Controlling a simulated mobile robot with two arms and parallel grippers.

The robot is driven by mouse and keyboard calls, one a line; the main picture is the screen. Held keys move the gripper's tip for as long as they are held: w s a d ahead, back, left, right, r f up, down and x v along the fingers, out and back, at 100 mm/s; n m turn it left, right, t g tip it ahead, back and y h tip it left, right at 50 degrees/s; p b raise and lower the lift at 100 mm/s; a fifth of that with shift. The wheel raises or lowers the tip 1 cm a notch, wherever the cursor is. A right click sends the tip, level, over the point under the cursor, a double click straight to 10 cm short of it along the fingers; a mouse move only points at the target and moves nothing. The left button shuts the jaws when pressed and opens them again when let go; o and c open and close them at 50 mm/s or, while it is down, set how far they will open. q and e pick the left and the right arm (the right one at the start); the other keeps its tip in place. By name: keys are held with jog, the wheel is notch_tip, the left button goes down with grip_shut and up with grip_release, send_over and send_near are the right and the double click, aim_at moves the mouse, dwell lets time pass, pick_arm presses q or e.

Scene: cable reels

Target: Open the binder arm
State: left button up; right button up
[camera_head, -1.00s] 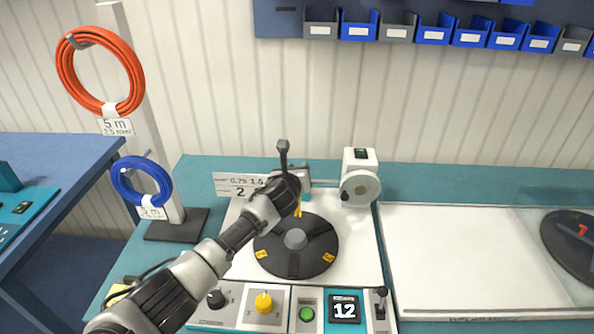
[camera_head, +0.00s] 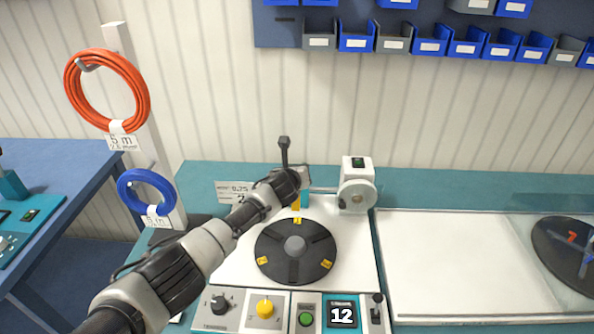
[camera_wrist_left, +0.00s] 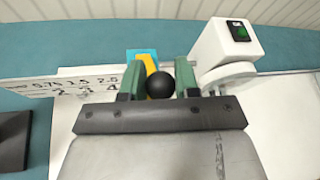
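My left arm reaches in from the lower left in the head view, its left gripper (camera_head: 303,178) at the back of the bench machine. The left wrist view shows two green fingers (camera_wrist_left: 160,78) with a round black knob (camera_wrist_left: 160,85) filling the space between them, so the gripper looks shut on it. Behind the knob are a yellow piece (camera_wrist_left: 149,62) and a teal block (camera_wrist_left: 140,55). The yellow piece also shows below the gripper in the head view (camera_head: 297,203); it looks like the binder arm, mostly hidden. My right gripper is not in view.
A dark round turntable (camera_head: 277,250) lies in front of the gripper, with a control panel (camera_head: 285,312) nearer. A white counter unit (camera_head: 357,190) stands just right of the gripper. A number plate (camera_head: 228,192) is on its left. Coils hang on a stand at left.

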pick_arm(q)
jog(key=o, duration=0.4)
jog(key=shift+o, duration=0.2)
jog(key=v, duration=1.1)
jog(key=shift+p, duration=0.3)
